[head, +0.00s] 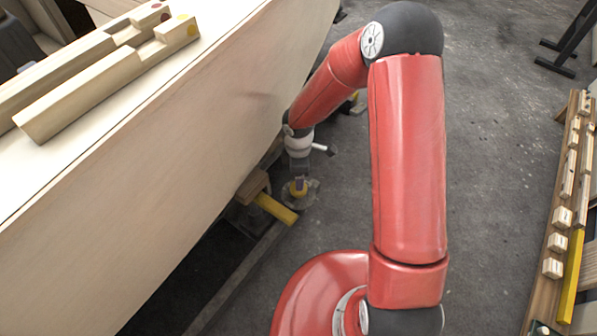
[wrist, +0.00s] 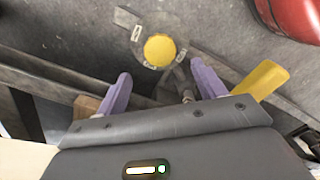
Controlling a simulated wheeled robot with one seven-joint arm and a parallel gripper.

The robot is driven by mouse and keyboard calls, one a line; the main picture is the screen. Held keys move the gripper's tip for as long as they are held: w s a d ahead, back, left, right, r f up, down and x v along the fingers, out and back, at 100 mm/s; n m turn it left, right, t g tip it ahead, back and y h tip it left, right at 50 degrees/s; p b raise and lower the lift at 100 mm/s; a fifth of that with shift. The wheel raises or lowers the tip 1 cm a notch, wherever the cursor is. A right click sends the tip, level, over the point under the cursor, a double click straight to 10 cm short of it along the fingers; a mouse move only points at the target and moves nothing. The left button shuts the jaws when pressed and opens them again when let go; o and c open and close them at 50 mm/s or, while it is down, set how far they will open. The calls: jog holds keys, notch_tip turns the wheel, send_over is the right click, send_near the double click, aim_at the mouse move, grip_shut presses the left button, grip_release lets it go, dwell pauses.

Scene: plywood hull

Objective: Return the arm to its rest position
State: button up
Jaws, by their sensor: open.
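My red arm (head: 408,160) is bent over and reaches down beside the plywood hull (head: 165,150). My gripper (wrist: 160,70) is open, its two purple fingers wide apart with nothing held between them. In the head view the gripper is small and low near the hull's lower edge. A round yellow knob (wrist: 160,50) on a grey disc lies beyond the fingertips in the wrist view, apart from them. A yellow bar (wrist: 260,80) is just right of the right finger; it also shows in the head view (head: 276,209).
Notched wooden pieces (head: 110,80) lie on the hull's top at left. A wooden rack (head: 553,225) with several small blocks stands at the right. Dark stand legs (head: 568,40) are at the upper right. Grey floor (head: 490,150) between arm and rack is clear.

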jog(key=shift+r, duration=0.1)
jog(key=s+d+r+m+t+h, duration=0.15)
jog(key=d+r+m, duration=0.3)
jog(key=r, duration=0.65)
jog(key=s+d+r+m+t, duration=0.1)
jog(key=s+d+r+m, duration=0.3)
jog(key=r, duration=0.7)
jog(key=s+d+r+m+t+p, duration=0.1)
jog(key=s+d+r+m, duration=0.1)
jog(key=s+r+m, duration=0.3)
jog(key=s+d+r+m+t+y, duration=0.1)
jog(key=s+d+r+m+t, duration=0.1)
jog(key=s+r+m, duration=0.3)
jog(key=s+r, duration=0.3)
jog(key=s, duration=0.2)
jog(key=shift+d+p, duration=0.35)
jog(key=shift+d, duration=0.05)
jog(key=shift+y, duration=0.25)
